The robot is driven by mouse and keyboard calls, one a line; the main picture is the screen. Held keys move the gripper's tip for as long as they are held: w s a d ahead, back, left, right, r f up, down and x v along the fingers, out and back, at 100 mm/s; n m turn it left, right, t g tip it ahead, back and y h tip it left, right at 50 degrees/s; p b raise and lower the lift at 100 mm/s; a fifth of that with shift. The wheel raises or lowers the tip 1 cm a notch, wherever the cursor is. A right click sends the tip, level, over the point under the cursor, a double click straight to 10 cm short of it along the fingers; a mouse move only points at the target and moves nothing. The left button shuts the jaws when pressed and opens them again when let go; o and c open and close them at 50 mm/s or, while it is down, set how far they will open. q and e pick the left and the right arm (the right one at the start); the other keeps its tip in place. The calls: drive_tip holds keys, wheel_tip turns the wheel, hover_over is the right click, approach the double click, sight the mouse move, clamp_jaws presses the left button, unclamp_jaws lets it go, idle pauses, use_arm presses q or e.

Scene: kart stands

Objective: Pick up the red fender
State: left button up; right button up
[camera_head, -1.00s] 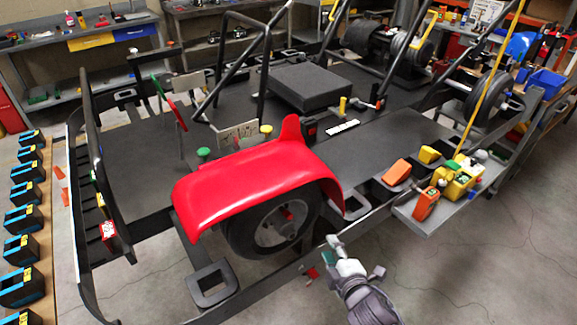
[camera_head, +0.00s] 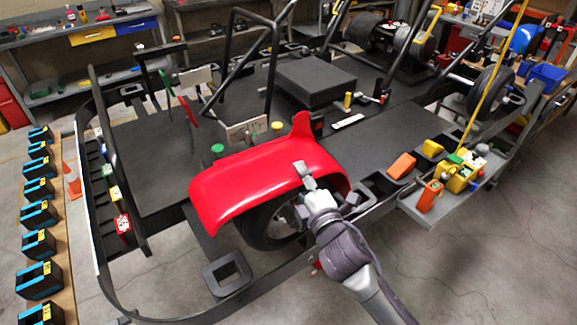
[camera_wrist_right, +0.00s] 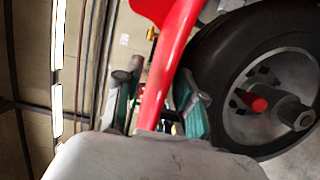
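The red fender (camera_head: 255,180) is a curved glossy shell arched over a black wheel (camera_head: 262,228) at the near side of the kart frame. My right gripper (camera_head: 305,172) reaches up from the lower right to the fender's near right edge in the head view. In the right wrist view the fender (camera_wrist_right: 172,60) runs as a narrow red edge between the two fingers of my right gripper (camera_wrist_right: 155,100). The fingers stand apart on either side of it, with gaps showing. The wheel (camera_wrist_right: 215,70) is close beside the right finger. My left gripper is not in view.
A black box (camera_head: 315,82) sits on the kart deck. Blue-black bins (camera_head: 38,215) line the left. Bare floor lies in front.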

sight(291, 163)
drive_tip(key=x, duration=0.2)
drive_tip(key=p+x, duration=0.1)
drive_tip(key=x, duration=0.1)
drive_tip(key=shift+s+a+r, duration=0.15)
drive_tip(key=shift+a+r, duration=0.05)
drive_tip(key=shift+a, duration=0.05)
drive_tip(key=shift+w+a+f, duration=0.1)
drive_tip(key=shift+w+a, duration=0.15)
drive_tip(key=shift+w, duration=0.2)
drive_tip(key=shift+s+d, duration=0.1)
drive_tip(key=shift+d, duration=0.05)
drive_tip(key=shift+c, duration=0.9)
clamp_jaws()
